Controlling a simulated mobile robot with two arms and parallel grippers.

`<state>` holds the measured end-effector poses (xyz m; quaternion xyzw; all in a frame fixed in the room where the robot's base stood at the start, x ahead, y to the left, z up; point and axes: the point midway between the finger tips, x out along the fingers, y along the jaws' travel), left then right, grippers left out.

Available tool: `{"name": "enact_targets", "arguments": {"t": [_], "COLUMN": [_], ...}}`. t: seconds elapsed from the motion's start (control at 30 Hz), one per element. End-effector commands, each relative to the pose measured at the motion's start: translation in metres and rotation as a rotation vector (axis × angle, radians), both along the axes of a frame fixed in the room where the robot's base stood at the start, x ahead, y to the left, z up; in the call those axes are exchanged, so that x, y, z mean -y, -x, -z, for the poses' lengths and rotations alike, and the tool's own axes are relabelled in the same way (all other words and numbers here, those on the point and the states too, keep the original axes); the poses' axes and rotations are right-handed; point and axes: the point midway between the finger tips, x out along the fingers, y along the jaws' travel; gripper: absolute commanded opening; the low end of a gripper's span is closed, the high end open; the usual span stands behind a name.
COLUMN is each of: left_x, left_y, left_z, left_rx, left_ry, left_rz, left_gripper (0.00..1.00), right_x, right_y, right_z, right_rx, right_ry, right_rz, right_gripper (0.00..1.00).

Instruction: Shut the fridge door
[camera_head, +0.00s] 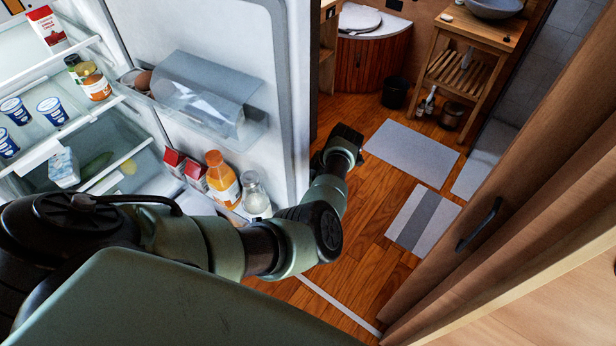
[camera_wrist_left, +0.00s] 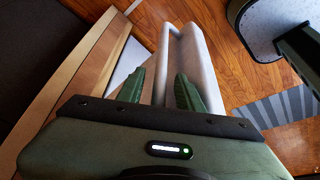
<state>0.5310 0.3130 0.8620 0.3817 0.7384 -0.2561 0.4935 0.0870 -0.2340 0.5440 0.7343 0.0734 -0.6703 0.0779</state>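The fridge (camera_head: 75,130) stands open on the left of the head view, its shelves stocked. Its white door (camera_head: 295,90) is swung wide, with its inner side and bins towards me. My left arm reaches across in front of the lower door bin, and its wrist end is by the door's free edge. The fingertips are hidden in the head view. In the left wrist view my left gripper (camera_wrist_left: 159,90) has its two green fingers spread apart. A long pale panel edge (camera_wrist_left: 195,60), seemingly the door, lies beyond and partly behind the right finger; contact cannot be told. My right gripper is out of view.
Door bins hold an orange juice bottle (camera_head: 221,180), a glass jar (camera_head: 254,193) and cartons. A wooden door (camera_head: 500,190) with a dark handle stands at the right. Mats (camera_head: 412,152) lie on the open wooden floor. A washstand (camera_head: 465,60) is at the back.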

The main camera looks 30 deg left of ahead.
Motion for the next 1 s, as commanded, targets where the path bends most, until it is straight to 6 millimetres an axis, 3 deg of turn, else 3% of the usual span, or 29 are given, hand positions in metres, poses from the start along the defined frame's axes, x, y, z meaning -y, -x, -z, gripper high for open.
{"name": "enact_targets", "arguments": {"t": [0.2, 0.33, 1.0], "left_x": [-0.0004, -0.0004, -0.0006], "left_y": [-0.0003, -0.0003, -0.0003], "left_z": [-0.0007, -0.0008, -0.0009], "left_rx": [0.001, 0.001, 0.001], "left_ry": [-0.001, -0.001, -0.001], "left_rz": [0.000, 0.000, -0.001], "left_gripper": [0.33, 0.00, 0.00], "right_x": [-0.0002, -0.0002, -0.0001], "right_y": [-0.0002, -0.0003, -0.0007], "right_z": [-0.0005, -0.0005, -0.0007], "right_rx": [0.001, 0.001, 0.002], "right_ry": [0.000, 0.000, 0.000], "right_rz": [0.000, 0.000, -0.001], "right_gripper": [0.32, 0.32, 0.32]}}
